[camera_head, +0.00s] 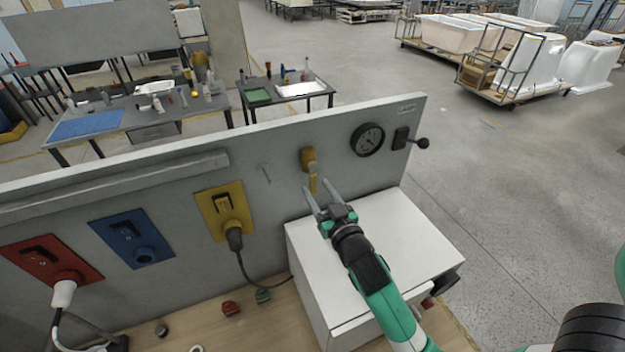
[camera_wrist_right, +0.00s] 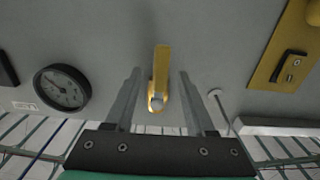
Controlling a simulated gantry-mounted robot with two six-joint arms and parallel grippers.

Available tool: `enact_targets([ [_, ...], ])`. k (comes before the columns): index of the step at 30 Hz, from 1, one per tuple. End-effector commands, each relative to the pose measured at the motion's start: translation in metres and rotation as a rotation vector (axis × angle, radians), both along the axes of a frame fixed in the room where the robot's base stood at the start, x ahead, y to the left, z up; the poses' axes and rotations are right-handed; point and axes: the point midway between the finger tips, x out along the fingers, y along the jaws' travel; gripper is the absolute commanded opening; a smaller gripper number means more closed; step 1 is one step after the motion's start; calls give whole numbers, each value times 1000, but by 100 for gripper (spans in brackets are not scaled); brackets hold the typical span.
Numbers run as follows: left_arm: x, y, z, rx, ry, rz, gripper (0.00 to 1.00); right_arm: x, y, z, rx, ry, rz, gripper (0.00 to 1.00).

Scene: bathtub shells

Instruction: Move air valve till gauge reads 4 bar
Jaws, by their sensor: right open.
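The yellow air valve (camera_head: 308,160) sits on the grey upright panel, its lever (camera_head: 313,184) hanging down. My right gripper (camera_head: 318,187) is open at the lever, with a finger to each side. In the right wrist view the valve lever (camera_wrist_right: 161,68) shows between the two spread fingers, with a gap on both sides. The round dark gauge (camera_head: 367,139) is on the panel right of the valve. It also shows at the left of the right wrist view (camera_wrist_right: 62,88). Its reading is too small to tell. My left gripper is not in view.
A white cabinet (camera_head: 410,235) stands below the valve, under my right arm. A black-knobbed lever (camera_head: 422,143) is right of the gauge. Yellow (camera_head: 211,205), blue (camera_head: 120,228) and red (camera_head: 18,258) socket plates line the panel's left; cables hang from the yellow and red ones.

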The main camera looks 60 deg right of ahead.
Motion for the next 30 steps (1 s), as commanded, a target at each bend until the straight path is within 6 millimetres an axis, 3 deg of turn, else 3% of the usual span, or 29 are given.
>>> enact_targets([
  [6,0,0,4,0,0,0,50,22,-20,1,1,-1,0,55],
  [15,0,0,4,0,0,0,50,25,-22,0,1,-1,1,55],
  [24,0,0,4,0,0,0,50,25,-22,0,1,-1,1,1],
  [30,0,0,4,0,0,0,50,25,-22,0,1,-1,1,0],
])
